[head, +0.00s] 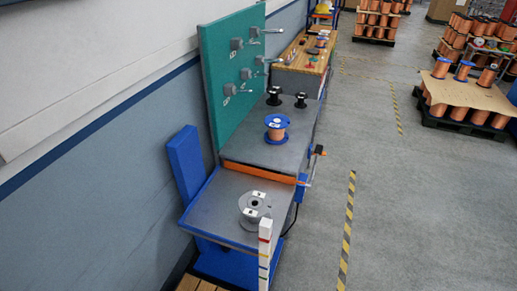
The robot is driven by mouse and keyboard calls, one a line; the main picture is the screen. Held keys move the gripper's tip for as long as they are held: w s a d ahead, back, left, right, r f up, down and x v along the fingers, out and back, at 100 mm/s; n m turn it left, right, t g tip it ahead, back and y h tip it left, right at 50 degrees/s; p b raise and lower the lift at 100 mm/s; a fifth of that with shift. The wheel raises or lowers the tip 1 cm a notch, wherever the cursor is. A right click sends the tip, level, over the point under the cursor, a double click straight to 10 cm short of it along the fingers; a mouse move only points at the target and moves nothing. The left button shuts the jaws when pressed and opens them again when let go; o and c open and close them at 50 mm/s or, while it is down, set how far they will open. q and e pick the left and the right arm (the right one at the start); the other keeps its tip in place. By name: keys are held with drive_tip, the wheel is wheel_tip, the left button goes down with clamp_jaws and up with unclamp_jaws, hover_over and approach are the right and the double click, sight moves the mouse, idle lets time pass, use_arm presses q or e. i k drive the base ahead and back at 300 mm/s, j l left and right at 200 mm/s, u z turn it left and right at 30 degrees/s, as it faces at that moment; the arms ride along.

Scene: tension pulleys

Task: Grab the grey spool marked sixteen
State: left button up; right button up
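A grey spool (246,218) stands upright on the grey, blue-edged lower shelf (213,207) of the workstation. White labels with dark marks lie on its top flange; the number is too small to read. Neither of my grippers is in view.
A copper spool with blue flanges (276,133) and two black spools (274,96) (301,100) stand on the upper bench (248,152). A teal panel (232,65) with several pulley arms rises behind. A striped white post (265,252) stands close before the grey spool.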

sight(255, 211)
drive_tip(key=i+j, duration=0.1)
drive_tip(key=i, duration=0.55)
drive_tip(key=i+j, duration=0.1)
drive_tip(key=i, duration=0.55)
drive_tip(key=i+j+z, duration=0.1)
drive_tip(key=i, duration=0.55)
